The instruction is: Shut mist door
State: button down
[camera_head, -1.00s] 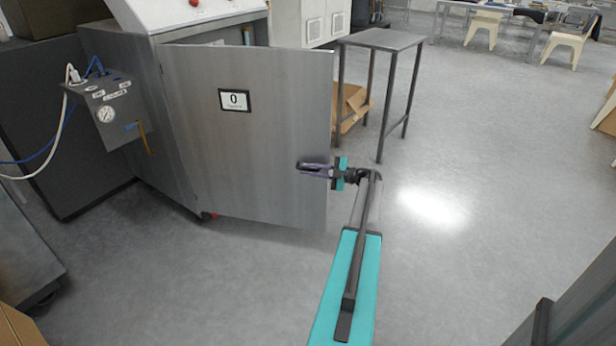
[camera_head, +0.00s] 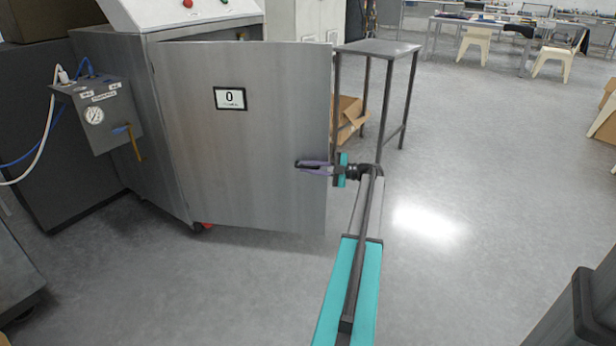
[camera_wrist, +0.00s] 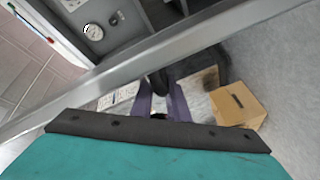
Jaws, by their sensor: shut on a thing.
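The mist door (camera_head: 245,130) is a grey metal panel with a small sign reading 0. It stands open from the washer cabinet (camera_head: 125,160), with its free edge at the right and a dark gap showing above it. My gripper (camera_head: 312,168) has purple fingers and is shut on the door handle (camera_head: 308,163), a dark bar near the free edge. The fingers partly hide the handle. In the wrist view, the door's metal edge (camera_wrist: 120,80) runs diagonally across, and my gripper (camera_wrist: 163,98) meets a dark part beyond it.
A metal side table (camera_head: 380,47) stands behind the door's free edge, with a cardboard box (camera_head: 348,115) beneath it. A gauge box (camera_head: 100,115) with hoses is on the cabinet's left.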

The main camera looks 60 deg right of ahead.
jog(key=shift+w+d+f+y+b, duration=0.15)
jog(key=shift+w+d+f+b, duration=0.25)
jog(key=shift+b, duration=1.45)
jog(key=shift+w+d+f+y+b, duration=0.15)
jog(key=shift+d+f+b, duration=0.3)
jog(key=shift+b, duration=1.35)
jog(key=shift+d+r+b, duration=0.1)
jog(key=shift+d+b, duration=0.1)
jog(key=shift+b, duration=0.5)
jog(key=shift+w+r+b, duration=0.2)
jog(key=shift+r+b, duration=0.05)
jog(key=shift+b, duration=0.4)
jog(key=c, duration=1.8)
grip_release()
jog(key=shift+f, duration=0.1)
jog(key=shift+s+r, duration=0.1)
jog(key=shift+r, duration=0.1)
jog(key=shift+a, duration=0.1)
